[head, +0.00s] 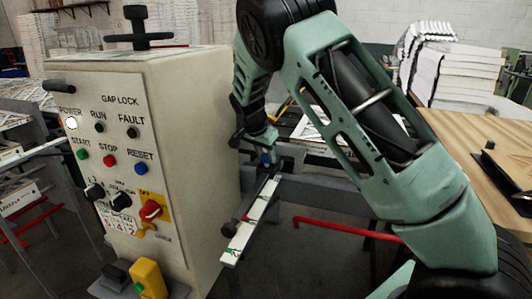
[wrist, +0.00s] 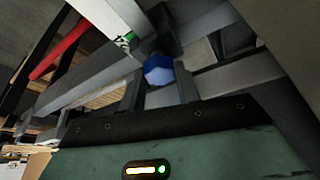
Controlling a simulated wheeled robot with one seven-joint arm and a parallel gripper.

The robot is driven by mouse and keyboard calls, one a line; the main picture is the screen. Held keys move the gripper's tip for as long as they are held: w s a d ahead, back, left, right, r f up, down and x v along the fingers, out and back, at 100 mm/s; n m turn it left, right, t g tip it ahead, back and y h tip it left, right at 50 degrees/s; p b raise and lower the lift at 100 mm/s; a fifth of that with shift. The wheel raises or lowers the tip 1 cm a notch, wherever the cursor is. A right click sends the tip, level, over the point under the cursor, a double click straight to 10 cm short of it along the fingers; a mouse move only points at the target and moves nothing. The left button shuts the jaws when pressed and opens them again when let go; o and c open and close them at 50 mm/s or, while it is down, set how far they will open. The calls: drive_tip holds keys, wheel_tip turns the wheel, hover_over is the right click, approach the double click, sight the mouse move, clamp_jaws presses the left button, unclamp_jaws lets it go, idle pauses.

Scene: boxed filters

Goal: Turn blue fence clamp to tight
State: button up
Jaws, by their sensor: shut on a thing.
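The blue fence clamp (wrist: 158,69) is a small faceted blue knob near the middle of the wrist view, sitting between my two grey fingers. In the head view only a small bit of the clamp (head: 266,158) shows under my gripper. My gripper (head: 264,150) reaches down to it from above, and its fingers (wrist: 160,82) are closed around the knob. The knob sits on a grey metal fence assembly beside a white strip (head: 251,218) with green and red marks. The strip's end also shows in the wrist view (wrist: 105,14). Any tight or loose marking at the knob is not readable.
A cream control cabinet (head: 205,150) with buttons and a red switch (head: 150,210) stands close left of my gripper. A red bar (head: 345,229) runs low on the right. A wooden table (head: 470,150) and stacked white sheets (head: 455,70) are at the right.

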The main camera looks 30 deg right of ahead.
drive_tip(key=shift+m, duration=0.5)
drive_tip(key=o, duration=1)
drive_tip(key=shift+c, duration=0.2)
